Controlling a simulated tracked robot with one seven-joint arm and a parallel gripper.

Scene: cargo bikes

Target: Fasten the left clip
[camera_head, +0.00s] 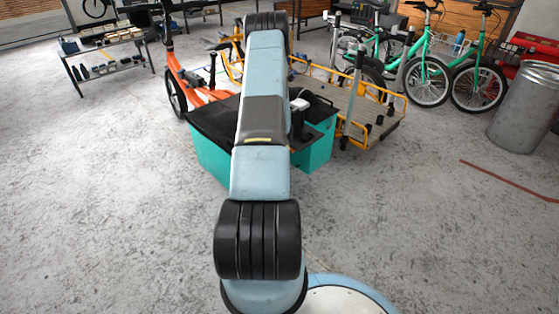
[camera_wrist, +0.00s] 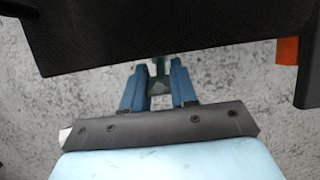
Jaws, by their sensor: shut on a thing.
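In the wrist view my gripper (camera_wrist: 158,80) has its two blue fingers close together below the edge of a black cover (camera_wrist: 150,40). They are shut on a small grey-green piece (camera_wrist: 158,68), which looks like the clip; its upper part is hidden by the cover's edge. I cannot tell whether it is fastened. In the head view the black cover (camera_head: 210,118) lies on a teal cargo box (camera_head: 208,158) of an orange cargo bike (camera_head: 197,88). My arm hides the middle of the box, and I cannot make out the clip there.
A yellow-railed cargo bike (camera_head: 385,125) stands close to the box's right. Green bikes (camera_head: 425,80) and a metal bin (camera_head: 525,108) are farther right. A table (camera_head: 105,45) stands at back left. The near concrete floor is clear.

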